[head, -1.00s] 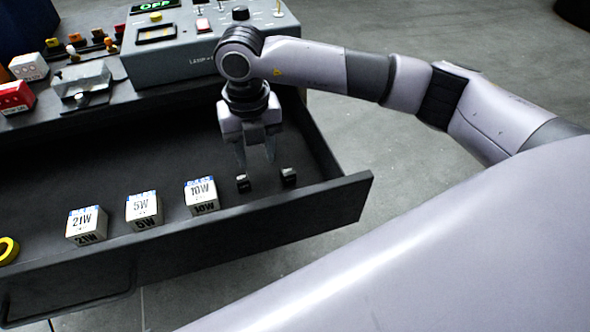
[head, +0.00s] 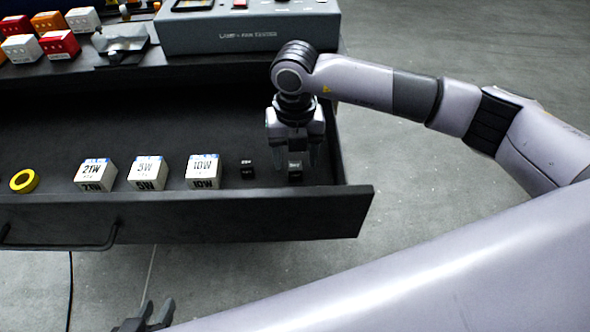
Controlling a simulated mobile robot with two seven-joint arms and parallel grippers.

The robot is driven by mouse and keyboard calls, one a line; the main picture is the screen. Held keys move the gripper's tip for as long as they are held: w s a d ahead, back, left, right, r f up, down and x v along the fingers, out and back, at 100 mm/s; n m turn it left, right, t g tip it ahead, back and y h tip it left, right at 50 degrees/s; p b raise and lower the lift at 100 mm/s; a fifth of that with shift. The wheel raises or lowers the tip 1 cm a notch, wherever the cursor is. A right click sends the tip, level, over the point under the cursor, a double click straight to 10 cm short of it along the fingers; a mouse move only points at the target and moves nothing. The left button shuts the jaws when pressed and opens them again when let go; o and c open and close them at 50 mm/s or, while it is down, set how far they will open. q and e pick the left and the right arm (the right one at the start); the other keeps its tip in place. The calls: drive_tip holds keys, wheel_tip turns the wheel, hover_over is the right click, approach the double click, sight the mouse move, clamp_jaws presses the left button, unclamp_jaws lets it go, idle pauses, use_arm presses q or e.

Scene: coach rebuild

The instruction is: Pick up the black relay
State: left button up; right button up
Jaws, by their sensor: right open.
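Two small dark blocks with pale marks stand in the open drawer (head: 70,150). The left block (head: 248,171) looks black all over; the right block (head: 295,169) has a greyer top. Their lettering is too small to read, so I cannot tell for certain which is the black relay. My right gripper (head: 295,163) is open and points down, its fingers on either side of the right block. I cannot tell whether they touch it. My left gripper (head: 156,313) shows only its tips at the bottom edge, outside the drawer; its opening is unclear.
White bulb boxes marked 21W (head: 96,175), 5W (head: 147,174) and 10W (head: 203,172) stand left of the blocks. A yellow ring (head: 23,181) lies further left. The drawer's front wall (head: 200,222) is close by. A grey tester (head: 250,35) stands behind.

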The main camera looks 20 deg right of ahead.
sight(295, 172)
wheel_tip(295, 172, down, 3)
drive_tip(key=shift+r, duration=0.15)
clamp_jaws()
drive_tip(key=shift+r, duration=0.15)
